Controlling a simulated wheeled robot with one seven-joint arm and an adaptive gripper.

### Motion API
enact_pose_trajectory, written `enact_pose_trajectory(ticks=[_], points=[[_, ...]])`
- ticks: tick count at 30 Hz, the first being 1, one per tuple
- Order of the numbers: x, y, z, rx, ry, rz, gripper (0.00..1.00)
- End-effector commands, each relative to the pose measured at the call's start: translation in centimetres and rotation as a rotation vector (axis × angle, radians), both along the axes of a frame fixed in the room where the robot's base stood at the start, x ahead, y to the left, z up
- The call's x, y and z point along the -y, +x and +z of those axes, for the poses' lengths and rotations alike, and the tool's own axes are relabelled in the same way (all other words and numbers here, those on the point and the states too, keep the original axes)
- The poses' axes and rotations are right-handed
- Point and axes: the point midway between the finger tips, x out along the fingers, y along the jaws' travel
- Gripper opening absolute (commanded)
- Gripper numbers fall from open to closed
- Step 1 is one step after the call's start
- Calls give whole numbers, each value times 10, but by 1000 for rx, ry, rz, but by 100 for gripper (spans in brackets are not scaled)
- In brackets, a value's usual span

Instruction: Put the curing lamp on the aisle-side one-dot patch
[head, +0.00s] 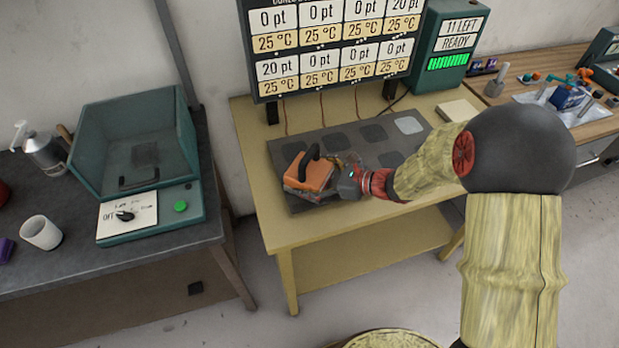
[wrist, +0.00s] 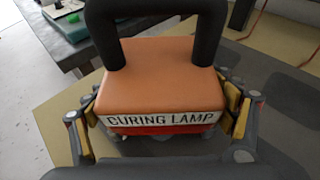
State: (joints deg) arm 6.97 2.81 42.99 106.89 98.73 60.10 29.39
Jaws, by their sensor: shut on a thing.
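The curing lamp (head: 311,172) is an orange block with a black handle. In the head view it is at the near left corner of the dark patch board (head: 285,157) on the yellow table. My gripper (head: 341,182) is at its right side and shut on it. In the wrist view the lamp (wrist: 160,85) shows its "CURING LAMP" label, with yellow finger pads against both sides. The lamp hides the patch area under it; I cannot tell whether it touches the board. Several darker patches and one pale patch (head: 408,125) show on the board. I cannot make out dots.
A display panel (head: 330,45) with point and temperature readings stands behind the board. A green counter box (head: 450,45) reads "11 LEFT READY". A pale block (head: 458,110) lies at the table's right. A teal machine (head: 140,150) and white cup (head: 41,233) stand on the left bench.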

Motion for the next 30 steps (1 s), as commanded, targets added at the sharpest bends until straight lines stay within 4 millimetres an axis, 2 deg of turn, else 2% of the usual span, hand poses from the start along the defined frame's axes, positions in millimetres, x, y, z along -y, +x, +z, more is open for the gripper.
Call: enact_pose_trajectory(ticks=[6, 7, 16, 28, 30], points=[[0, 1, -2, 2, 1, -1, 37], [0, 0, -4, 0, 0, 0, 83], [0, 0, -3, 0, 0, 0, 100], [0, 0, 1, 0, 0, 0, 100], [6, -2, 4, 0, 0, -3, 100]])
